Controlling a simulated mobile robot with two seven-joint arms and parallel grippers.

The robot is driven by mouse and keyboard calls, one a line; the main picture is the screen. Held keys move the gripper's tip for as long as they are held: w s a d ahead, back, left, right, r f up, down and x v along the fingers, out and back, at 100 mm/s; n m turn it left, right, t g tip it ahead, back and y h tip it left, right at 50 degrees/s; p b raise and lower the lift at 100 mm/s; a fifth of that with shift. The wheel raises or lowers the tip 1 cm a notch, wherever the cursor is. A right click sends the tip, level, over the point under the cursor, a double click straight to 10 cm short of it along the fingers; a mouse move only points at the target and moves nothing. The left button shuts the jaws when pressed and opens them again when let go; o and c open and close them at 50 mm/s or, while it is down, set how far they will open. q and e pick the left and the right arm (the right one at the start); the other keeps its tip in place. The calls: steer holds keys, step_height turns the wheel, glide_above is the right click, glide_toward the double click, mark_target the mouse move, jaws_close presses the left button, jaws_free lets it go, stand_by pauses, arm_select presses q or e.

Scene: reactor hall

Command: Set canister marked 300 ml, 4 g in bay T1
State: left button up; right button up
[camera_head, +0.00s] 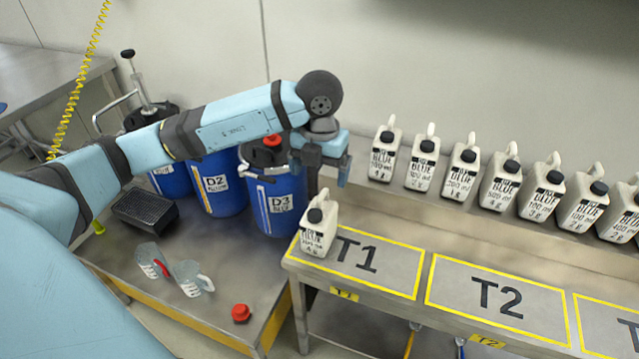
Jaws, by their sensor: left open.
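A white canister (318,232) with a black cap stands upright at the left end of bay T1 (385,272). Its base covers part of the yellow outline there, and I cannot tell whether it lies fully inside. Its label reads BLUE and 4 g; the volume line is too small to read surely. My left gripper (320,168) is open and empty, fingers pointing down, above and behind this canister and apart from it. My right gripper is not in view.
Several similar white canisters (464,172) stand in a row on the raised back shelf. Bay T2 (497,300) is empty.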

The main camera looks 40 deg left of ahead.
arm_select(q)
steer(key=s+d+f+m+g+h, duration=0.25)
steer(key=s+d+h, duration=0.2)
steer(key=d, duration=0.55)
steer(key=s+d+r+n+t+h, duration=0.2)
steer(key=d+n+t+h, duration=0.35)
steer(key=h, duration=0.25)
steer(key=s+d+r+n+t+h, duration=0.2)
steer(key=d+n+t+h, duration=0.25)
steer(key=d+h, duration=0.35)
steer(key=w+a+f+n+t+y, duration=0.2)
steer(key=a+f+n+t+y, duration=0.55)
steer(key=n, duration=0.65)
steer(key=s+a+f+n+g+y, duration=0.1)
steer(key=s+f+n+y, duration=0.3)
steer(key=f, duration=0.4)
steer(key=s+a+f+n+g+y, duration=0.1)
steer(key=s+f+n+g+y, duration=0.1)
steer(key=s+f+n+y, duration=0.3)
step_height(320, 180, down, 3)
steer(key=shift+s+a+f+g, duration=0.1)
steer(key=shift+s+a+g, duration=0.3)
steer(key=shift+s, duration=0.35)
